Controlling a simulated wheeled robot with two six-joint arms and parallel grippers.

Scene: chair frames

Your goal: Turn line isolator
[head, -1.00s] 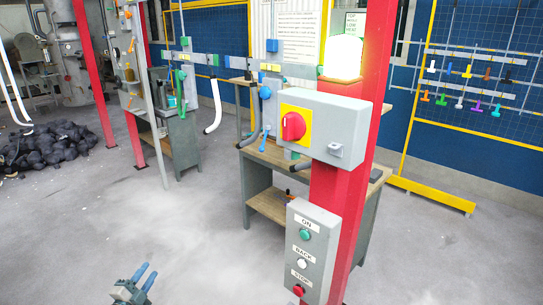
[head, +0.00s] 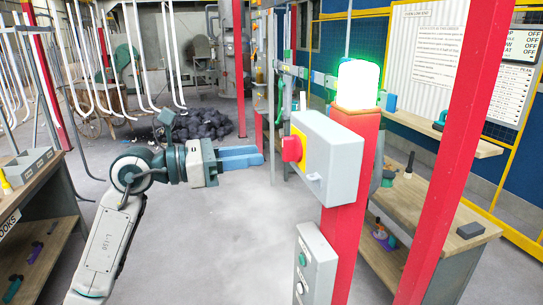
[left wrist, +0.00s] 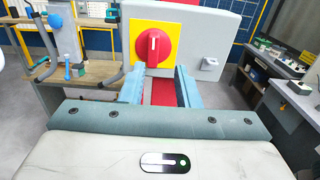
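The line isolator is a red rotary knob (head: 291,149) on a yellow plate (head: 299,146), on the side of a grey box (head: 330,150) fixed to a red post (head: 340,245). In the left wrist view the knob (left wrist: 153,47) faces me, its grip bar close to upright. My left gripper (head: 263,156) points at the knob from the left, a short way off. In the left wrist view its two fingers (left wrist: 160,75) stand apart with nothing between them, just below the knob. My right gripper is not in view.
A lamp (head: 357,84) glowing white-green tops the post. A grey button box (head: 315,268) hangs lower on it. A wooden bench (head: 430,205) stands behind, another (head: 38,175) at the left. The floor (head: 225,235) below my left arm is clear.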

